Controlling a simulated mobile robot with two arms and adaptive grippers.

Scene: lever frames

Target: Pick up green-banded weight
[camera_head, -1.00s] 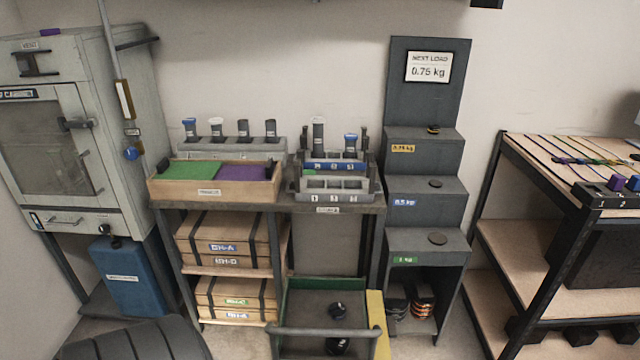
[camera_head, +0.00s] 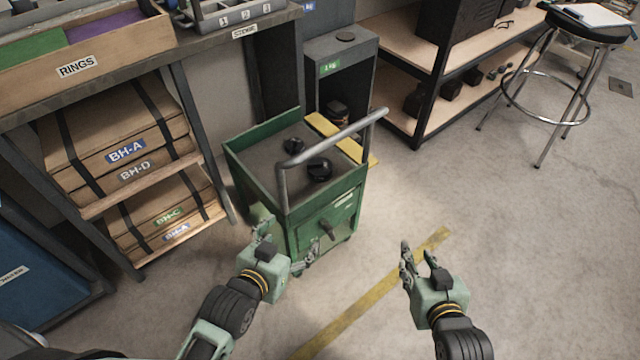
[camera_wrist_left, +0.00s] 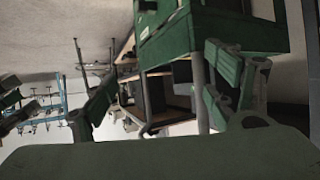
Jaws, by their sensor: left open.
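I cannot make out a green band on any weight. A dark disc (camera_head: 345,37) lies on the step with the green 1 kg label (camera_head: 330,66). Stacked discs (camera_head: 338,112) sit in the shadowed compartment below it. Two black round objects, one farther back (camera_head: 294,145) and one nearer (camera_head: 319,169), lie on the green cart's top. My left gripper (camera_head: 288,240) is open and empty in front of the cart; its spread fingers also show in the left wrist view (camera_wrist_left: 162,95). My right gripper (camera_head: 410,266) is over the floor, right of the cart; its finger gap is unclear.
The green cart (camera_head: 245,165) has a raised grey handle (camera_head: 325,142) on its near side. A shelf with boxes (camera_head: 125,150) stands left, a wooden rack (camera_head: 400,75) behind right, a stool (camera_head: 590,35) far right.

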